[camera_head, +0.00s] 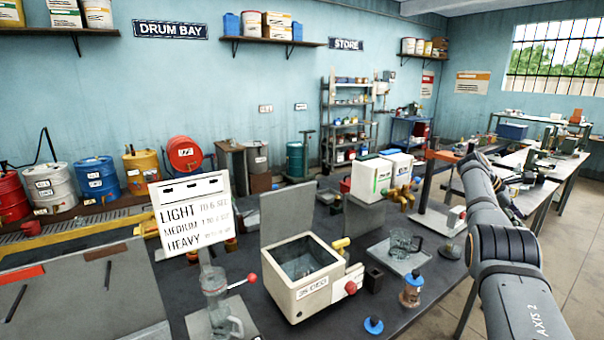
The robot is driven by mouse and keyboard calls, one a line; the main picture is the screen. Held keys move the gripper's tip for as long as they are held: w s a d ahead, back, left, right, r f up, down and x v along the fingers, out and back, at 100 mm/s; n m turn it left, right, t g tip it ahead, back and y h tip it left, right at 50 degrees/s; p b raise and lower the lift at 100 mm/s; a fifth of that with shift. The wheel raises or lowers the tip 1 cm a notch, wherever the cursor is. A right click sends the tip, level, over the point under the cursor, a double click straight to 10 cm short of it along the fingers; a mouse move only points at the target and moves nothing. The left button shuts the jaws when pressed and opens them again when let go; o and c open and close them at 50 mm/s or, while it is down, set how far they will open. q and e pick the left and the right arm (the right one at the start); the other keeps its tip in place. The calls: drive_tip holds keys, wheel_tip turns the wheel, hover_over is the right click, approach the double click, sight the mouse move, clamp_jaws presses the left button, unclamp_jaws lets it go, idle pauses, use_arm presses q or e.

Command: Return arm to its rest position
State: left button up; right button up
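My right arm comes in from the lower right, reaching forward above the right side of the bench. Its gripper (469,154) is at the far end, small and dark against the clutter behind. Its fingers cannot be made out, so I cannot tell whether it is open or shut. No held thing can be made out there. My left arm and gripper are not in view. A clear glass jug (400,243) stands on a pale plate, apart from the arm, to its left.
On the dark bench stand a white bath box (312,292) marked 25 DEG, a glass vessel (215,290), a sign board (191,212), white tanks (373,177) with brass taps and an amber jar (411,290). An orange beam (440,156) lies just left of the gripper.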

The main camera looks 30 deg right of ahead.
drive_tip(key=d+f+t+h, duration=0.2)
drive_tip(key=f, duration=0.9)
drive_tip(key=d+f+t+h, duration=0.2)
drive_tip(key=d+f, duration=0.1)
drive_tip(key=f, duration=0.8)
drive_tip(key=s+a+f+m+t+y, duration=0.1)
drive_tip(key=s+a+f+t, duration=0.15)
drive_tip(key=s+f, duration=0.65)
drive_tip(key=s+a+f+t+y, duration=0.1)
drive_tip(key=s+a+f+t, duration=0.15)
drive_tip(key=s+f, duration=0.65)
drive_tip(key=s+a+f+m+g+y, duration=0.1)
drive_tip(key=a+f+y, duration=0.1)
drive_tip(key=a+f, duration=0.95)
drive_tip(key=s+a+f+m+g+y, duration=0.1)
drive_tip(key=s+a+f+y, duration=0.1)
drive_tip(key=a+f, duration=0.95)
drive_tip(key=s+a+f+m+y, duration=0.15)
drive_tip(key=a+f, duration=0.25)
drive_tip(key=a, duration=0.8)
drive_tip(key=s+a+f+y+b, duration=0.1)
drive_tip(key=a+f+y, duration=0.15)
drive_tip(key=a, duration=0.85)
drive_tip(key=s+a+f+m+y, duration=0.1)
drive_tip(key=a+f, duration=0.3)
drive_tip(key=a, duration=0.8)
wheel_tip(320, 180, down, 9)
drive_tip(key=b, duration=0.9)
drive_tip(key=shift+w+d, duration=0.25)
drive_tip(key=shift+d, duration=0.15)
